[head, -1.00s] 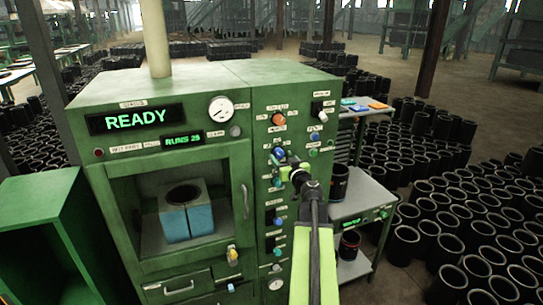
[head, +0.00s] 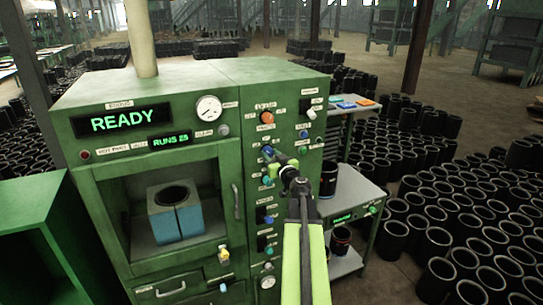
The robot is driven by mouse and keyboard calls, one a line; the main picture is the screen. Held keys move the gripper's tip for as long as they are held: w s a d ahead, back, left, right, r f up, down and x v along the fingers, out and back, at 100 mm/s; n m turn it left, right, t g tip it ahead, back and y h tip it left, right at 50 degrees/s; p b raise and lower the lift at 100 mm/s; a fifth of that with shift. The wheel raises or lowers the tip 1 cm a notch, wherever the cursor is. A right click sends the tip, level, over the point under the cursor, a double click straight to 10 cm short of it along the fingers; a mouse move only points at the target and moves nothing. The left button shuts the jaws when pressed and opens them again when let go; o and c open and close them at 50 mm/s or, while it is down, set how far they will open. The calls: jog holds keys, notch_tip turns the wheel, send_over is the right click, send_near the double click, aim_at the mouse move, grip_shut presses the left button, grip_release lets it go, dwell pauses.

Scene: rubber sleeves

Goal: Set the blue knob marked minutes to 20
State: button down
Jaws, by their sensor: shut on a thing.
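The green machine (head: 150,92) has a control column on its right side with several small knobs and labels. A blue knob (head: 267,150) sits on the upper left of that column, below a red-orange knob (head: 267,117). My gripper (head: 272,154) is at this blue knob and shut on it. My dark wrist partly covers the panel just right of and below it. The labels are too small to read, so I cannot tell the knob's setting or its marking.
The machine's display (head: 122,120) reads READY and a smaller one reads RUNS 25. A blue block (head: 178,222) with a round opening sits in the machine's open bay. A side cart (head: 352,192) stands to the right, with black sleeves (head: 440,205) crowding the floor beyond.

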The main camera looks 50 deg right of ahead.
jog(key=shift+m, duration=0.4)
jog(key=m, duration=0.3)
jog(key=shift+m, duration=0.3)
jog(key=m, duration=0.4)
jog(key=shift+m, duration=0.3)
jog(key=c, duration=0.9)
grip_release()
jog(key=shift+s, duration=0.1)
jog(key=shift+a, duration=0.1)
